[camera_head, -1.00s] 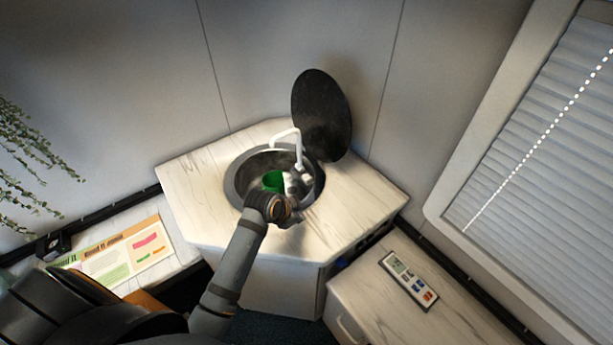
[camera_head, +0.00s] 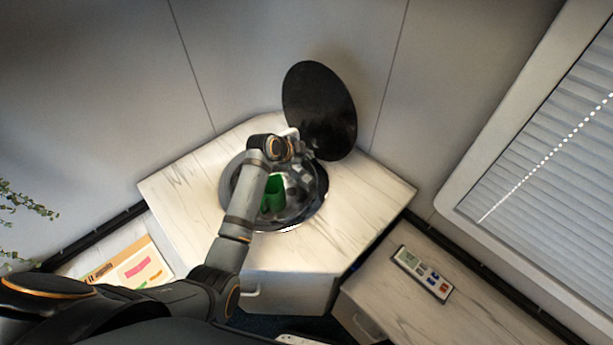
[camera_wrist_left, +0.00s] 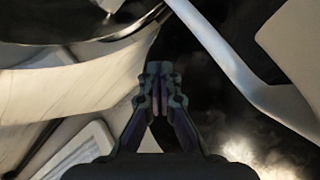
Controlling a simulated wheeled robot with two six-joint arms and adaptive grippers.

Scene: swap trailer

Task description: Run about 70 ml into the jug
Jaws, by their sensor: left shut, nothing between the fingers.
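The green jug (camera_head: 273,190) stands in the round metal sink (camera_head: 318,205), partly hidden behind my left arm. The white tap (camera_head: 290,133) at the back of the sink is mostly covered by my wrist. In the left wrist view a white pipe that looks like the tap's (camera_wrist_left: 225,62) runs diagonally just right of the fingers. My left gripper (camera_wrist_left: 160,88) is shut and empty close to it; I cannot tell whether they touch. In the head view the left gripper (camera_head: 300,178) hangs over the sink's right half. The water level in the jug cannot be made out. My right gripper is not in view.
The round black lid (camera_head: 320,110) stands open behind the sink. Pale marbled counter (camera_head: 360,205) around the sink is bare. A panel with a small display and coloured buttons (camera_head: 422,273) lies on the lower cabinet at right. A printed sheet (camera_head: 130,268) lies at left.

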